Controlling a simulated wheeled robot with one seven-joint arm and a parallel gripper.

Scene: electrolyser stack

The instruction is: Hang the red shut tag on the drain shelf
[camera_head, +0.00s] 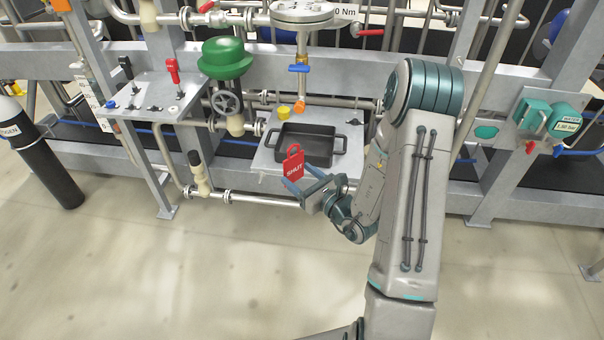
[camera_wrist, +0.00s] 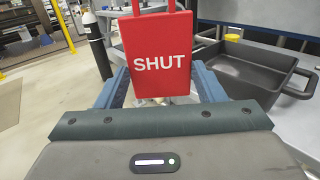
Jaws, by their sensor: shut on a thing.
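The red tag (camera_head: 293,165) with white "SHUT" lettering stands upright in my gripper (camera_head: 302,179). It also shows in the wrist view (camera_wrist: 158,60), between the blue fingers, with its top cut off by the frame edge. My gripper is shut on the tag and holds it at the front edge of the grey shelf (camera_head: 270,157) under the drain pipe, which I take for the drain shelf. The tag overlaps the shelf's front in the head view; I cannot tell whether they touch. No hook for the tag is clearly visible.
A black two-handled tray (camera_head: 306,143) fills much of the shelf, with a yellow cup (camera_head: 283,112) behind it. A blue-handled valve (camera_head: 300,68) is above. Another shelf (camera_head: 150,95) with levers stands left. A black gas cylinder (camera_head: 50,160) is far left. The front floor is clear.

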